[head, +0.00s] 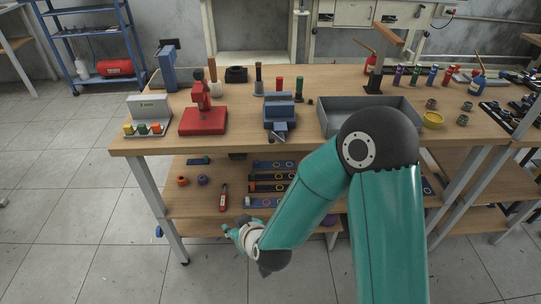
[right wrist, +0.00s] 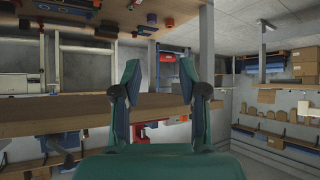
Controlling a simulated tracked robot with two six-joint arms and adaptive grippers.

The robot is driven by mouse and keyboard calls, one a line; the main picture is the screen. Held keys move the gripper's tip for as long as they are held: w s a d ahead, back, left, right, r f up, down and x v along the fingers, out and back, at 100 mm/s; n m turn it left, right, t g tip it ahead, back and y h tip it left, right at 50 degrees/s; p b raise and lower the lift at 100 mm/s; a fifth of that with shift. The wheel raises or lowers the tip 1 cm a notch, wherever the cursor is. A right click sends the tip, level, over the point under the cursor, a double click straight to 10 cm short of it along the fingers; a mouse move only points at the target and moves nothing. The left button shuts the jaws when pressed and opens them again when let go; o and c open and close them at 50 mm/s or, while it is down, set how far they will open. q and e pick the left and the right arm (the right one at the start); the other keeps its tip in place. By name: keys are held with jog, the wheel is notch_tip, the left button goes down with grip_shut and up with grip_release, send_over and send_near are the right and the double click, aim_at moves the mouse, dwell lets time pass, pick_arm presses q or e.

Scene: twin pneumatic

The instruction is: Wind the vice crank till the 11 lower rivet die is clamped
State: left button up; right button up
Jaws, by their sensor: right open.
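The blue vice (head: 280,115) stands near the front edge of the wooden bench, between the red press and the grey tray. Its crank (head: 279,136) shows small at the vice's front, by the bench edge. I cannot make out the 11 lower rivet die in the vice or tell whether the jaws hold anything. My right gripper (head: 238,231) is low in front of the bench, below the vice and apart from it, near lower shelf height. In the right wrist view its two fingers (right wrist: 159,82) are spread with nothing between them. My left gripper is not in view.
A red press (head: 203,119) stands left of the vice, and a grey tray (head: 345,103) stands to its right. A lower shelf (head: 200,208) under the bench top (head: 150,145) holds several small parts. The floor in front of the bench is clear.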

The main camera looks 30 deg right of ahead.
jog(key=w+d+r+t+h+b, duration=0.2)
jog(key=d+r+t+h+b, duration=0.25)
jog(key=r, duration=0.25)
pick_arm(q)
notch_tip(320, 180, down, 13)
jog(key=b, duration=0.5)
pick_arm(e)
jog(key=m+h+p, duration=0.2)
jog(key=h+p, duration=0.3)
jog(key=p, duration=0.8)
send_near(271, 134)
jog(key=shift+t, duration=0.35)
jog(key=x, duration=0.3)
jog(key=f+x, duration=0.1)
jog(key=x, duration=0.2)
jog(key=p+x, duration=0.1)
jog(key=x, duration=0.3)
jog(key=shift+d+f, duration=0.2)
jog(key=shift+f, duration=0.1)
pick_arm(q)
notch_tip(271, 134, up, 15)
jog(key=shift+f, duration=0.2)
pick_arm(e)
jog(key=shift+w+d+y, duration=0.3)
jog(key=shift+w+y, duration=0.05)
jog(key=shift+w, duration=0.15)
grip_shut()
